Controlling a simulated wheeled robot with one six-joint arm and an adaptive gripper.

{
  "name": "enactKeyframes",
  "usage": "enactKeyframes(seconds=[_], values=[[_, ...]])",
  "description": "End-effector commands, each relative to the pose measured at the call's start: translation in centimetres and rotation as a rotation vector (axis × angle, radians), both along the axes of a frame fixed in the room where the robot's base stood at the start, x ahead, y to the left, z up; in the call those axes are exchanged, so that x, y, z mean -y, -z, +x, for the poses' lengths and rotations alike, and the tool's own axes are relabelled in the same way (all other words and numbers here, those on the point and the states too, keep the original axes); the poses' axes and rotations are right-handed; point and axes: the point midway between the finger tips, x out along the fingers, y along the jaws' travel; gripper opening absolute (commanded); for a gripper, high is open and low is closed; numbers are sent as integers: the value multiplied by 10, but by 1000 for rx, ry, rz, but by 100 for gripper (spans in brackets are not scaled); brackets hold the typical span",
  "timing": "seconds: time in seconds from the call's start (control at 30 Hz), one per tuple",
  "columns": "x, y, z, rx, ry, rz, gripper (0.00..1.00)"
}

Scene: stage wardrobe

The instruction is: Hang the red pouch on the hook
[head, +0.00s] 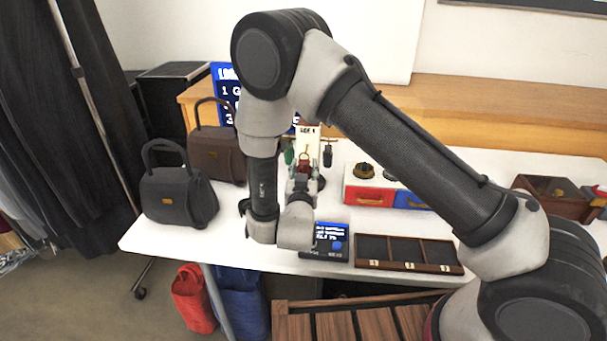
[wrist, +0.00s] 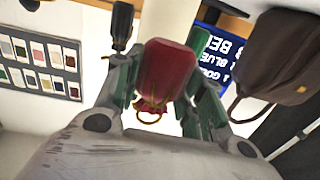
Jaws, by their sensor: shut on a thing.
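The red pouch (wrist: 167,72) is between the two fingers of my gripper (wrist: 165,92) in the wrist view, with its yellow cord loop (wrist: 150,106) showing. My gripper is shut on it. In the head view the pouch (head: 304,166) is a small red patch at my gripper (head: 301,181), in front of a small stand with a white sign (head: 308,137). A green item (head: 289,153) and a dark item (head: 327,154) hang at either side of the stand. I cannot make out the bare hook or whether the loop touches it.
A black handbag (head: 178,197) and a brown handbag (head: 215,152) stand on the left of the white table (head: 240,258). A small screen (head: 330,241), a compartment tray (head: 408,254) and a red box (head: 368,195) are to the right. A blue display (head: 226,90) is behind.

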Motion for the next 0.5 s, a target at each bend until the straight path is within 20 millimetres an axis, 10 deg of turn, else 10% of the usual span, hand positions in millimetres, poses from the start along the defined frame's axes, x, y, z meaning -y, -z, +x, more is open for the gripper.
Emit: enactKeyframes(seconds=[0.5], values=[[7,3,34,0,1,0,19]])
